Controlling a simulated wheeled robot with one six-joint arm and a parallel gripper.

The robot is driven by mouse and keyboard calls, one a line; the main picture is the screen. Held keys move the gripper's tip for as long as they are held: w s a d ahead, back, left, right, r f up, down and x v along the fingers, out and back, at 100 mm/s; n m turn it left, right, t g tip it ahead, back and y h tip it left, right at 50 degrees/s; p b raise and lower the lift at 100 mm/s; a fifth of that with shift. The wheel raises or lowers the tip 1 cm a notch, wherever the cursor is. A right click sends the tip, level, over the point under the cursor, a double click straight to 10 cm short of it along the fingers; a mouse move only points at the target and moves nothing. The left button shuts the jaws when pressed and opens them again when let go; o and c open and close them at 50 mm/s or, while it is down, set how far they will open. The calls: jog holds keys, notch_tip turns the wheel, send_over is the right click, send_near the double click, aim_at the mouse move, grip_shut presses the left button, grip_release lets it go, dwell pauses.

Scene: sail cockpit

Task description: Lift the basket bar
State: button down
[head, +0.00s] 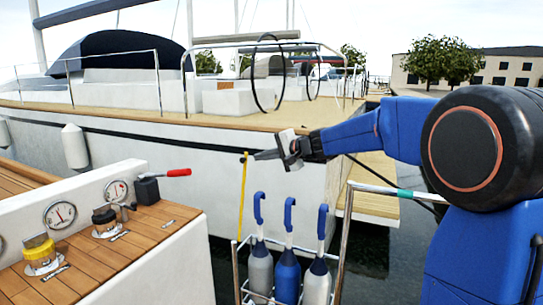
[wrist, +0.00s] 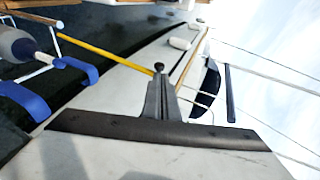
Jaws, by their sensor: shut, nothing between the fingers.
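A white wire basket (head: 236,262) stands low in the middle of the head view. A thin yellow bar (head: 243,195) rises upright at its left, with a dark knob at its top end. In the wrist view the yellow bar (wrist: 108,54) slants toward my fingertips, and its dark knob (wrist: 159,66) appears just beyond them. My gripper (head: 258,155) is shut and empty, pointing left with its tips close to the knob. Its fingers also show together in the wrist view (wrist: 160,82). I cannot tell whether the tips touch the knob.
Several bottle-like things with blue hooked handles (head: 289,265) stand in the basket. At left is a wooden-topped console (head: 110,250) with gauges, knobs and a red-handled lever (head: 178,173). A white boat hull (head: 190,160) lies behind. Dark water shows below right.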

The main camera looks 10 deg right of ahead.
aim_at(244, 160)
jog(key=shift+x, duration=2.75)
jog(key=w+a+r, duration=0.1)
jog(key=w+a, duration=0.4)
jog(key=a, duration=0.3)
jog(key=shift+w, duration=0.4)
jog(key=shift+r, duration=0.1)
